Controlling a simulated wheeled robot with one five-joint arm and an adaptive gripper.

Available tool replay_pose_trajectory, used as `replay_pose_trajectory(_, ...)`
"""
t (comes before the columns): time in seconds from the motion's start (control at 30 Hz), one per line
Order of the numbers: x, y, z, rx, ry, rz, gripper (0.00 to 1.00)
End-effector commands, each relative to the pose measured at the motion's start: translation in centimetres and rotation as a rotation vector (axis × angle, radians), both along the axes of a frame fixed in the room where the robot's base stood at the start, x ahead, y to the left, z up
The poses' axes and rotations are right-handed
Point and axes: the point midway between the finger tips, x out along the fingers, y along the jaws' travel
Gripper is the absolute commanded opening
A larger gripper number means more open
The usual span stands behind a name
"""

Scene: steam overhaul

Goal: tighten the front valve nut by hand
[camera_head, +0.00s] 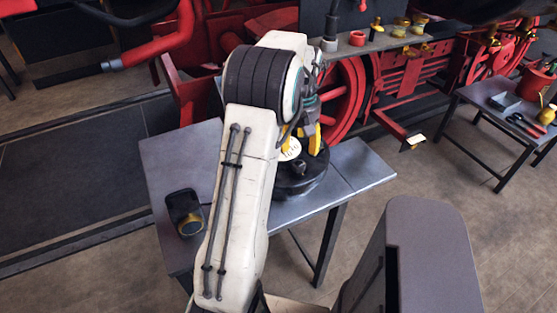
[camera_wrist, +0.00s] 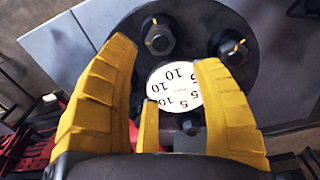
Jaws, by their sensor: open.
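A dark round valve body stands on the metal table; its base shows in the head view (camera_head: 300,185) and its flat top in the wrist view (camera_wrist: 185,18). In the wrist view, one dark nut (camera_wrist: 158,38) with a yellow mark is at the upper left, and another nut (camera_wrist: 232,48) at the upper right. I cannot tell which is the front one. A white dial (camera_wrist: 178,85) with black numbers lies between the yellow fingers. My gripper (camera_wrist: 165,55) is open above the valve, with its fingertips near the two nuts and no nut between them. My arm partly hides the valve in the head view.
The grey table (camera_head: 345,165) has free room right of the valve. A small dark device (camera_head: 185,212) with a yellow part sits at its left. Red machinery (camera_head: 345,100) stands close behind. A second table (camera_head: 480,105) holds tools at the right.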

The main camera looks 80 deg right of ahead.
Motion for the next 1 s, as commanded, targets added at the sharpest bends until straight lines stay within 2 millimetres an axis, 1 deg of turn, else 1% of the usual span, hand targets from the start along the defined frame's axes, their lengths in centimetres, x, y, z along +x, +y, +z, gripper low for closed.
replay_pose_trajectory(0.3,0.0,0.7,0.0,0.029,0.001,0.192,0.59)
replay_pose_trajectory(0.5,0.0,0.8,-0.4,0.033,0.002,0.273,0.59)
replay_pose_trajectory(0.63,0.0,0.8,-1.5,0.036,0.002,0.286,0.59)
replay_pose_trajectory(1.0,0.0,0.8,-5.9,0.036,0.002,0.284,0.59)
